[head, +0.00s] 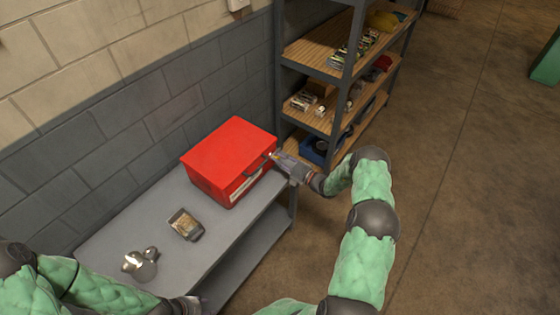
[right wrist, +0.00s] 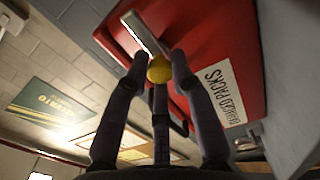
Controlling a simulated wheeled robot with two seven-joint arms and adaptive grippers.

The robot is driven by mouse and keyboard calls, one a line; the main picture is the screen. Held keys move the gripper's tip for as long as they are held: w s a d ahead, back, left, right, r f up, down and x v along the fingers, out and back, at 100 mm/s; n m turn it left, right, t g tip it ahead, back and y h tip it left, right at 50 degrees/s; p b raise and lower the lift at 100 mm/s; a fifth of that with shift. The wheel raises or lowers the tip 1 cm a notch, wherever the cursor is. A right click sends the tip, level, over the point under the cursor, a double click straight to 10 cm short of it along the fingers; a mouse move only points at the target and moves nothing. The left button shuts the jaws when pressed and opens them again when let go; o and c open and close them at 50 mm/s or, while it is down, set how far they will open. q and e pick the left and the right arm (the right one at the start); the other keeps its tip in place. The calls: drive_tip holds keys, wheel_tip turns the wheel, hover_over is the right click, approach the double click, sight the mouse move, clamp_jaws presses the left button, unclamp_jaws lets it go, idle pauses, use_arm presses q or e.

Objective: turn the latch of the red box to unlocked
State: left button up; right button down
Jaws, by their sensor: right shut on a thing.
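The red box (head: 228,158) stands closed at the far right end of the grey table, below the block wall. Its front has a dark handle (head: 255,168) and a white label, also seen in the right wrist view (right wrist: 229,93). My right gripper (head: 273,157) is at the right part of this front. In the right wrist view its fingers (right wrist: 157,64) are closed around the yellow knob of the latch (right wrist: 160,69), beside a pale metal strip (right wrist: 143,32) on the red face. The fingers hide part of the latch. My left gripper (head: 188,306) is at the bottom edge, its fingers not clear.
On the grey table (head: 130,220) lie a dark handheld device (head: 186,225) and a shiny metal object (head: 140,264). A shelf rack (head: 345,75) with several goods stands behind and right of the box. Open floor (head: 470,180) lies on the right.

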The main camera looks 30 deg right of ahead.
drive_tip(key=shift+w+d+r, duration=0.2)
drive_tip(key=shift+d+r, duration=0.1)
drive_tip(key=shift+d, duration=0.15)
drive_tip(key=c, duration=1.1)
unclamp_jaws()
drive_tip(key=shift+o, duration=0.2)
drive_tip(key=shift+a+f, duration=0.1)
drive_tip(key=shift+f, duration=0.1)
drive_tip(key=shift+s+a, duration=0.1)
drive_tip(key=shift+s, duration=0.05)
drive_tip(key=v, duration=1.2)
drive_tip(key=shift+a, duration=0.1)
